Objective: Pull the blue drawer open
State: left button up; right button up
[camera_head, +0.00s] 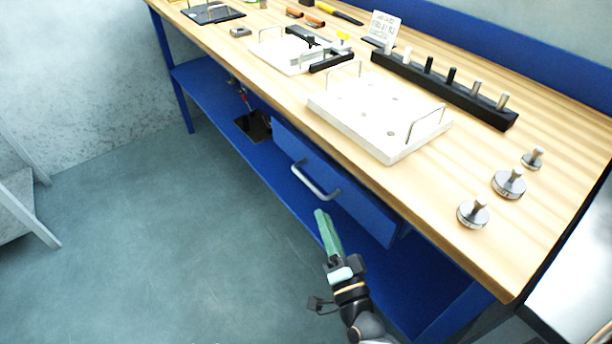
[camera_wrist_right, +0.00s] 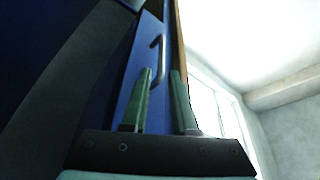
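The blue drawer (camera_head: 362,208) hangs under the wooden tabletop, its front close to the line of the table edge. It looks shut. Its silver bar handle (camera_head: 316,184) sticks out from the front. My right gripper (camera_head: 321,214) has green fingers and is just below the handle in the head view, apart from it. In the right wrist view the two fingers (camera_wrist_right: 161,74) stand apart with nothing between them. The handle (camera_wrist_right: 159,52) shows beyond the fingertips, on the blue drawer front (camera_wrist_right: 140,60). My left gripper is not in view.
The wooden tabletop (camera_head: 470,255) carries a white plate with wire handles (camera_head: 375,112), a black peg rack (camera_head: 440,88) and several metal knobs (camera_head: 473,212). A blue lower shelf (camera_head: 215,95) runs beneath. The grey floor (camera_head: 180,240) in front is clear.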

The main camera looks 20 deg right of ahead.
jog(key=x, duration=1.1)
jog(key=shift+w+r, duration=0.2)
jog(key=shift+w, duration=0.15)
grip_shut()
dwell(0.9)
